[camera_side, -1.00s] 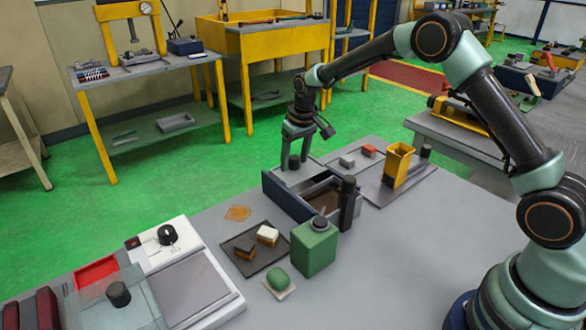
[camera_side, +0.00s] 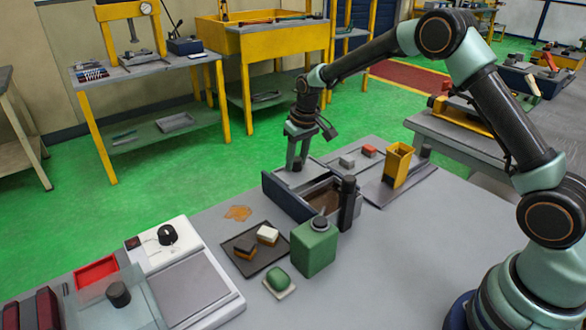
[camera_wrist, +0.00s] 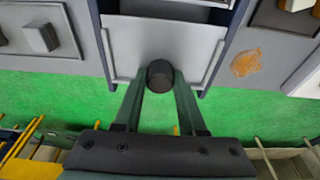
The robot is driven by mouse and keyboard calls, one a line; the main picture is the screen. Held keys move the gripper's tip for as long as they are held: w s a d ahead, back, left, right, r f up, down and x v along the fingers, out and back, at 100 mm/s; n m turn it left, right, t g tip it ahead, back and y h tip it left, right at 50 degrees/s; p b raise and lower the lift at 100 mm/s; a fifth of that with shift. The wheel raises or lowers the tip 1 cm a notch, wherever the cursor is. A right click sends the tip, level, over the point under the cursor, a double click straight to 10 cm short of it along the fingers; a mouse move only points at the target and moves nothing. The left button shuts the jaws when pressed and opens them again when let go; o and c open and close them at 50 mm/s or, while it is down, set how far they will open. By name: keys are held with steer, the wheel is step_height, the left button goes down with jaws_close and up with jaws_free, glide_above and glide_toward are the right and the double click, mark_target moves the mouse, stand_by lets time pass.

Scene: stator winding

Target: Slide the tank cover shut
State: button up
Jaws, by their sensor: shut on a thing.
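The tank (camera_side: 287,200) is a dark blue open-topped box on the grey bench. Its flat grey cover (camera_wrist: 125,45) lies between the blue side walls at the end under my gripper, with a round dark knob (camera_wrist: 160,75) near its edge. In the side view, brown contents (camera_side: 323,199) show through an uncovered part of the tank. My gripper (camera_side: 296,166) points down at the cover's knob. In the wrist view, its two fingers (camera_wrist: 160,82) are closed on either side of the knob.
A dark bottle (camera_side: 348,200) stands against the tank's right end, with a green canister (camera_side: 314,248) in front. A tray with two blocks (camera_side: 248,268) and an orange stain (camera_side: 237,213) lie to the left. A yellow holder (camera_side: 398,163) stands behind right.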

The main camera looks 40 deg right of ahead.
steer(key=shift+s+f, duration=0.2)
steer(key=shift+s, duration=2.35)
steer(key=shift+s+f, duration=0.15)
steer(key=shift+s, duration=2.4)
steer(key=o, duration=0.9)
steer(key=shift+s, duration=0.1)
steer(key=shift+o, duration=0.2)
steer(key=shift+a, duration=0.1)
steer(key=w+v, duration=0.1)
steer(key=v, duration=0.5)
steer(key=shift+w+r, duration=0.2)
steer(key=shift+w, duration=0.15)
